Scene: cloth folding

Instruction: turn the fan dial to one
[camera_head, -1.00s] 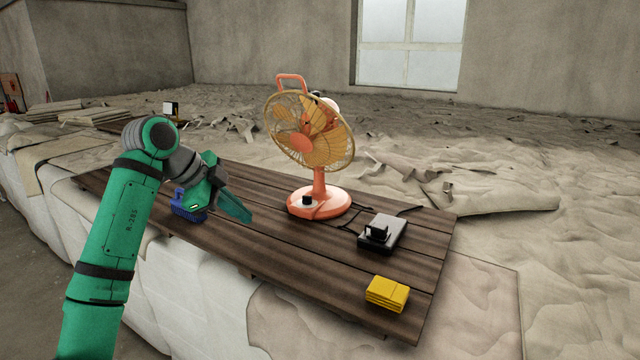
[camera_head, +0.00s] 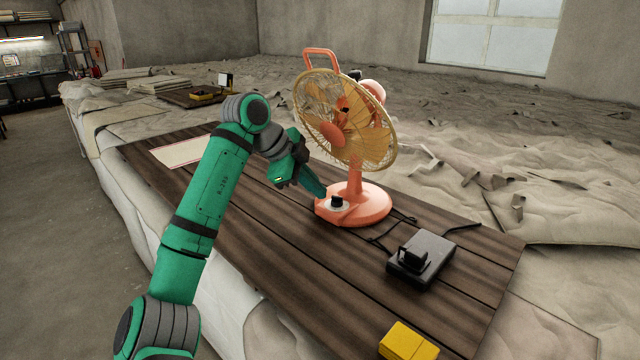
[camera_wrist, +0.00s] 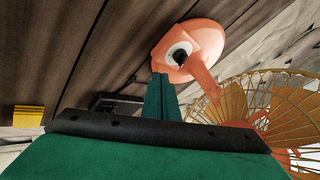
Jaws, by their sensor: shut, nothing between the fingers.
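The orange fan (camera_head: 345,140) with a yellow cage stands upright on the dark plank table top. Its black dial (camera_head: 337,202) sits on a pale disc on the front of the round base. The dial also shows in the wrist view (camera_wrist: 180,57); its exact setting is too small to read. My gripper (camera_head: 318,188) is shut and empty, its green fingers just left of the dial in the head view. In the wrist view my gripper (camera_wrist: 163,80) points toward the fan base, with the dial just beyond the fingertips. I cannot tell whether they touch the base.
A black box with a raised part (camera_head: 424,258) stands right of the fan, with a dark cable behind it. A yellow block (camera_head: 407,343) lies near the front edge. A pale sheet (camera_head: 180,151) lies at the table's far left. The planks between are clear.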

